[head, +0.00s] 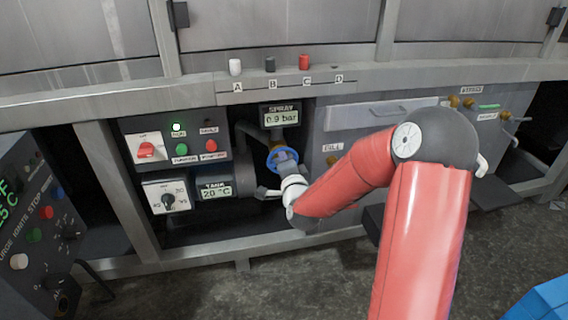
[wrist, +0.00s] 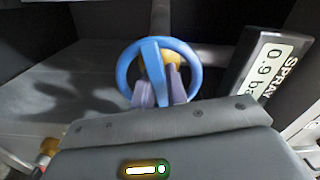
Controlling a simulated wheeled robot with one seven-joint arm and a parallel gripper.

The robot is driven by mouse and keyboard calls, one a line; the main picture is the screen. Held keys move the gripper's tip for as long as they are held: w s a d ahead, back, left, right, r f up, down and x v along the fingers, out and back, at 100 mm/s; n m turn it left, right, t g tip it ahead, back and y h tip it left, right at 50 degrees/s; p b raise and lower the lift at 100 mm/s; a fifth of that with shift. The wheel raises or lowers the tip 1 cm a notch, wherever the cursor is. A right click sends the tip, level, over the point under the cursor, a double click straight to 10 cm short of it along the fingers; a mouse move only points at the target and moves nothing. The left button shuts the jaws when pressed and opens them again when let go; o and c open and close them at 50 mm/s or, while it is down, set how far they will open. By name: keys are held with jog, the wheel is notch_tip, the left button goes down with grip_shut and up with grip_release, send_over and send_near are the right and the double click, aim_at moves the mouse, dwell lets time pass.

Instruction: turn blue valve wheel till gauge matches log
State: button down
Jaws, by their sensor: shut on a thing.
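The blue valve wheel (wrist: 196,73) is on a pipe in the recess under the counter. It also shows in the head view (head: 271,161), partly covered by my gripper. My gripper (wrist: 160,92) is at the wheel, with its two fingers shut on the wheel's blue spoke. In the head view my gripper (head: 286,166) reaches in from the right. The spray gauge (head: 281,115) above the wheel reads 0.9 bar. It stands beside the wheel in the wrist view (wrist: 268,68). No log is visible in either view.
Left of the wheel are a panel with a red switch (head: 146,150) and lit green lamp, and a tank display (head: 214,190) reading 20 °C. White, dark and red pegs stand on the ledge (head: 340,80) above. A drawer front (head: 372,112) is to the right.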

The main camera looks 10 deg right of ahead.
jog(key=shift+m, duration=0.5)
jog(key=shift+r, duration=0.1)
jog(key=c, duration=1.5)
grip_release()
jog(key=shift+w, duration=0.1)
jog(key=shift+c, duration=0.2)
jog(key=shift+o, duration=0.7)
jog(key=shift+r, duration=0.1)
jog(key=s, duration=0.8)
